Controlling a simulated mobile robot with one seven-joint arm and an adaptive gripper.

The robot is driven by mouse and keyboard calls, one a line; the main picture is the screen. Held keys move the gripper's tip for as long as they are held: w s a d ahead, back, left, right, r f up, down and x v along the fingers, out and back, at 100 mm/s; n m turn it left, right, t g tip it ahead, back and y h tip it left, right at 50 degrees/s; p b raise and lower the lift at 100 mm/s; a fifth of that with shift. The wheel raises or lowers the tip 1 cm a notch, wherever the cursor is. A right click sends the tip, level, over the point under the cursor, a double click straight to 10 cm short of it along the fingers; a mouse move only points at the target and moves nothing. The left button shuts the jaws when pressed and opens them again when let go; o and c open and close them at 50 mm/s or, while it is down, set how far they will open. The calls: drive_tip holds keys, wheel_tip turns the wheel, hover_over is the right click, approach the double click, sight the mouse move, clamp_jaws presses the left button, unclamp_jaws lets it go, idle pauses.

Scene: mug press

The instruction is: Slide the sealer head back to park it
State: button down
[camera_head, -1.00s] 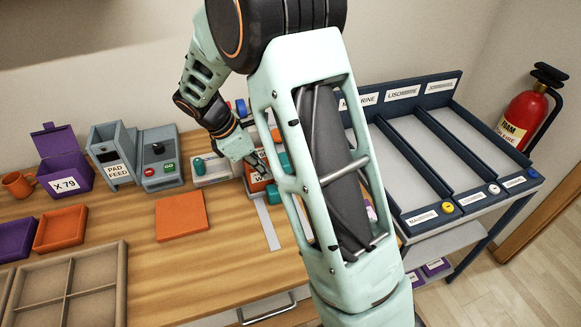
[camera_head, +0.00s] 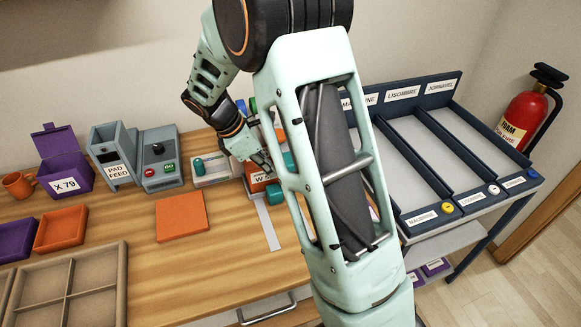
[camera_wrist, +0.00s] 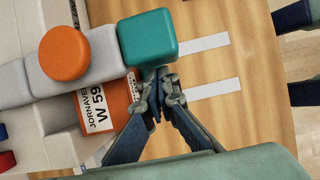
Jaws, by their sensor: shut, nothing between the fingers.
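The sealer head shows in the wrist view as a pale grey bar (camera_wrist: 98,72) with a round orange knob (camera_wrist: 64,53) on top and a teal block (camera_wrist: 148,38) at its right end. My gripper (camera_wrist: 158,90) is shut and empty, with its fingertips right beside the lower edge of the teal block; I cannot tell whether they touch. An orange box (camera_wrist: 122,95) labelled JORNAVEL W 59 lies beside the bar, left of the fingers. In the head view my gripper (camera_head: 266,170) is low over the station, and my forearm hides much of it.
Two pale strips (camera_wrist: 212,88) run along the wooden table (camera_head: 120,220). To the left stand the PAD FEED unit (camera_head: 112,155), a control box (camera_head: 160,160), a flat orange pad (camera_head: 181,216) and a divided tray (camera_head: 68,285). A dark rack (camera_head: 440,150) stands at right.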

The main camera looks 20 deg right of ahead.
drive_tip(key=shift+d+p, duration=1)
drive_tip(key=shift+d, duration=5.55)
drive_tip(key=d+p+v, duration=0.1)
drive_tip(key=p+v, duration=0.6)
drive_tip(key=v, duration=0.2)
drive_tip(key=shift+r+p, duration=0.35)
drive_tip(key=shift+r, duration=0.1)
drive_tip(key=shift+a, duration=0.15)
